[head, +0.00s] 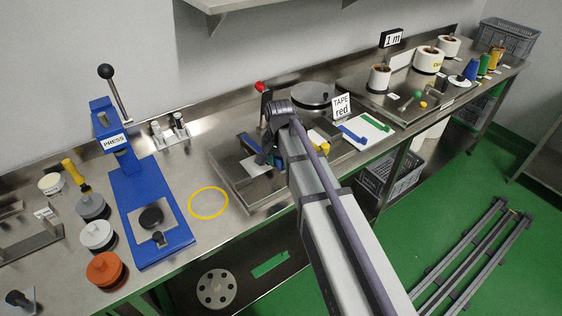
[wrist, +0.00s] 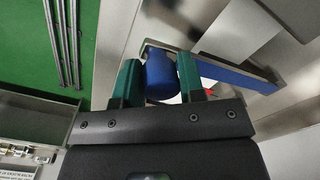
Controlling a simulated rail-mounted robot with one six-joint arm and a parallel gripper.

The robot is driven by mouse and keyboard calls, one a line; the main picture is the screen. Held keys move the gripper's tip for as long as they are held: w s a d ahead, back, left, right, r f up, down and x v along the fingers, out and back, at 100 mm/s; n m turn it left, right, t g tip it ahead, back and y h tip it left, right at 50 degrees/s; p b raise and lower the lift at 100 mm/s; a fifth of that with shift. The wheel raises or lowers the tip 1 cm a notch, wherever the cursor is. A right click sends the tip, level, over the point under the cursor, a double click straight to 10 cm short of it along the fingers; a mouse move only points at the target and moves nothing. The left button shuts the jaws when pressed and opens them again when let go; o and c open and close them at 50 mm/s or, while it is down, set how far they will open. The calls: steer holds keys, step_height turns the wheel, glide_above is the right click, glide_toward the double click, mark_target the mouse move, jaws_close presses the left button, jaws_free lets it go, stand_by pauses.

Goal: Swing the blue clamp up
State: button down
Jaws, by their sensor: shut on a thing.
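The blue clamp shows in the wrist view as a blue bar (wrist: 238,72) with a rounded blue grip at its left end. My gripper (wrist: 160,78) has its two green fingers on either side of that grip and is shut on it. In the head view my gripper (head: 274,158) is low over the steel tray fixture, largely covered by my arm. A blue bar (head: 250,142) shows just left of it, apparently part of the clamp. The clamp's pivot and its exact angle are hidden in the head view.
A red-topped lever (head: 261,88) and a round steel disc (head: 313,96) stand behind my gripper. The "TAPE red" sign (head: 342,107) is to the right. The blue press (head: 150,205) stands left, with a yellow ring (head: 208,202) on the bench between.

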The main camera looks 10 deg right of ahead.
steer(key=c, duration=1.8)
jaws_free()
steer(key=w+r+p, duration=0.1)
steer(key=r+p, duration=0.1)
steer(key=r, duration=0.1)
steer(key=w+a+r+p, duration=0.1)
steer(key=w+r+p, duration=0.1)
steer(key=r+p, duration=0.1)
steer(key=w+r+p, duration=0.1)
steer(key=r+p, duration=0.2)
steer(key=shift+w+a+r, duration=0.3)
steer(key=shift+w+r, duration=0.05)
steer(key=shift+r, duration=0.05)
steer(key=shift+w+a+r+p, duration=0.15)
steer(key=shift+w+r+p, duration=0.15)
steer(key=shift+w+p, duration=0.15)
steer(key=o, duration=0.8)
steer(key=shift+o, duration=1.1)
steer(key=shift+w+a+f, duration=0.1)
steer(key=shift+a+f, duration=0.05)
steer(key=shift+a, duration=0.1)
steer(key=shift+d, duration=0.15)
